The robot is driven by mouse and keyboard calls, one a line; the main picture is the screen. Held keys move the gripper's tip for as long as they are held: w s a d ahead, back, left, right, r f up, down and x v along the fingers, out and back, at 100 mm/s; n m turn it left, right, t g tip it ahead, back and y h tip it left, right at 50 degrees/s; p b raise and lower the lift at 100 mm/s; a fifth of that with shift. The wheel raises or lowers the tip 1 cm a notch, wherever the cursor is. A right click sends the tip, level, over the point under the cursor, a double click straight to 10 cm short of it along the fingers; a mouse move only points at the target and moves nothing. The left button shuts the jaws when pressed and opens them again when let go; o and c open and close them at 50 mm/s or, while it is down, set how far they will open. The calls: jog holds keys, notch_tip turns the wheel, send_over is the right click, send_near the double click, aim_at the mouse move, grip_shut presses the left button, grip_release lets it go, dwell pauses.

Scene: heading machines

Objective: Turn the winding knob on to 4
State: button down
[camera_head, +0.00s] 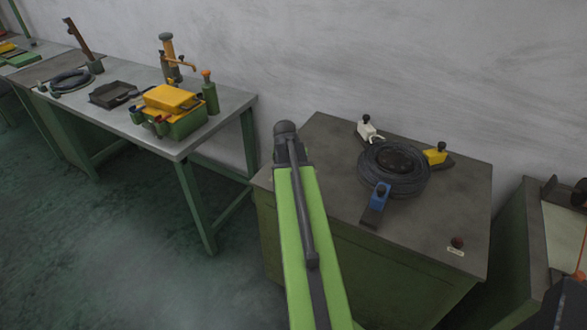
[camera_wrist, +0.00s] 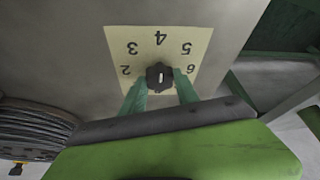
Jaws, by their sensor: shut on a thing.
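The winding knob (camera_wrist: 159,76) is small and black, with a pale mark running up and down in the wrist view, in line with the 4. It sits on a cream dial plate (camera_wrist: 145,45) whose figures 2 to 6 appear upside down, the 4 at the top middle. My gripper (camera_wrist: 160,84) has its green fingers on either side of the knob, shut on it. In the head view my green arm reaches over the left of the cabinet (camera_head: 330,135); knob, dial and fingers do not show there.
A dark coil (camera_head: 393,172) lies on the cabinet between white, yellow and blue clamps. A workbench (camera_head: 225,108) with a green-yellow toolbox (camera_head: 175,112) stands left. Floor is open at the lower left.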

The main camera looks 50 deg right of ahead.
dwell(0.3)
jog(key=c, duration=0.9)
grip_release()
jog(key=p+v, duration=1.6)
jog(key=v, duration=0.1)
jog(key=shift+r, duration=0.15)
